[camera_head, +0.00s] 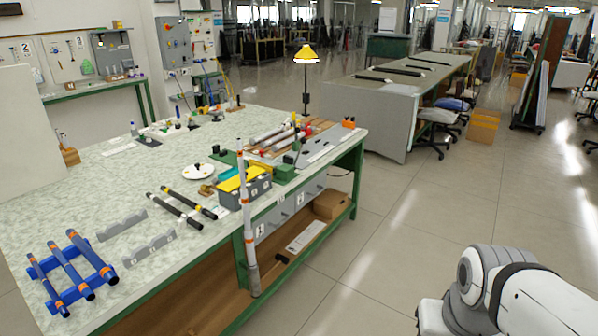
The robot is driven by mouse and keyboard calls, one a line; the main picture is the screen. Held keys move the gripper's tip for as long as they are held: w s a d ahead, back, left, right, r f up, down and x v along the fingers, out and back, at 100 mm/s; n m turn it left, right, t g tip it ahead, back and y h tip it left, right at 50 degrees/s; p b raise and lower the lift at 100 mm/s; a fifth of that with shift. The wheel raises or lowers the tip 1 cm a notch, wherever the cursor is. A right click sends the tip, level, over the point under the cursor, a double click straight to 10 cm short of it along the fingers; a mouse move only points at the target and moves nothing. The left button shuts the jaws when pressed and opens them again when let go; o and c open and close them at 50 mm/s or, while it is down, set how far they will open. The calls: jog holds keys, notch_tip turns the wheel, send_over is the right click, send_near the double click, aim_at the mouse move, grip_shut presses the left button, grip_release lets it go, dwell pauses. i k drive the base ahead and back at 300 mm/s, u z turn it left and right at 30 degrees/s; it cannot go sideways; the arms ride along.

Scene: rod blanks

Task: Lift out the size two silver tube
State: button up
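Several silver-grey rods (268,135) lie side by side on a brown board on the long table; some red parts are at their right ends. A tall grey tube with orange bands (246,215) stands upright against the table's front edge. Three dark blue tubes with orange bands (75,268) lie across a blue rack (44,268) at the near left. Two grey notched blocks (122,224) lie beside the rack. I cannot read a size mark on any tube. My gripper is out of view; only part of my arm shows at the lower right.
Two black rods (181,211), a dark grey bin (232,196) with yellow on it, and a white disc (197,171) are on the table (92,198). A yellow lamp (306,55) stands behind.

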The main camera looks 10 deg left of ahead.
aim_at(238, 141)
jog(key=i, duration=1.25)
jog(key=u, duration=0.45)
jog(key=k, duration=0.65)
jog(key=u, duration=0.3)
jog(key=i, duration=0.65)
jog(key=z, duration=0.2)
